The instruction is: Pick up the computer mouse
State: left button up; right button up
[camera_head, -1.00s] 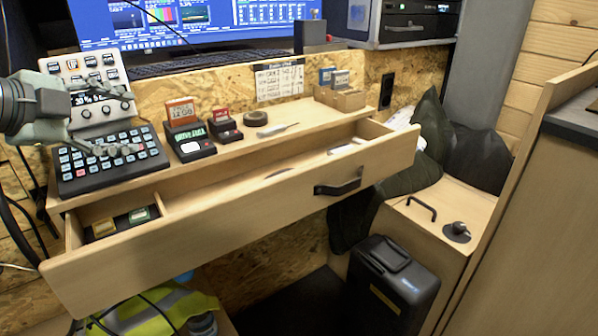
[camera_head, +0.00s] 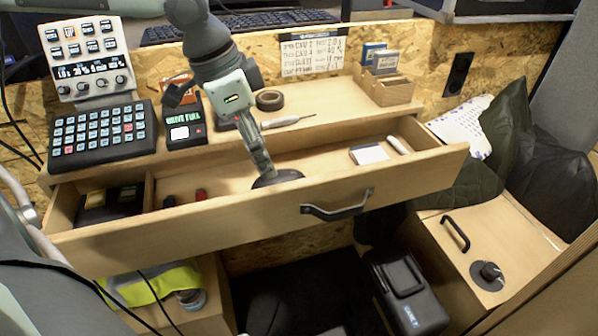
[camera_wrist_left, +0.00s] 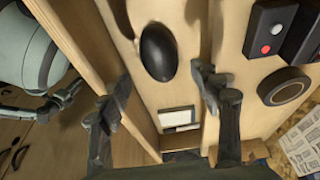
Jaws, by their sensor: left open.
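The computer mouse (camera_head: 290,176) is a black oval lying in the open wooden drawer (camera_head: 240,222), partly hidden behind my left gripper in the head view. My left gripper (camera_head: 262,168) reaches down into the drawer right at the mouse. In the left wrist view the whole top of the mouse (camera_wrist_left: 158,52) shows on the pale drawer floor. The two fingers of my left gripper (camera_wrist_left: 162,88) are spread apart, with the mouse ahead of the gap between them. I see no finger closed on it. My right gripper is not in view.
The drawer also holds a white card (camera_head: 368,155) at right and small boxes (camera_head: 122,197) in the left compartment. The drawer's front wall stands close to my gripper. On the shelf behind are a black keypad (camera_head: 103,133), a tape roll (camera_head: 269,100) and a wooden holder (camera_head: 388,90).

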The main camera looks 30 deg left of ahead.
pick_arm(q)
jog(key=x, duration=0.2)
jog(key=shift+s+f+b, duration=0.1)
jog(key=shift+f+b, duration=0.2)
jog(key=b+x, duration=0.1)
jog(key=x, duration=0.3)
jog(key=shift+w+d, duration=0.2)
jog(key=shift+w, duration=0.05)
jog(key=shift+w+d+f, duration=0.1)
jog(key=shift+f, duration=0.25)
jog(key=c, duration=1)
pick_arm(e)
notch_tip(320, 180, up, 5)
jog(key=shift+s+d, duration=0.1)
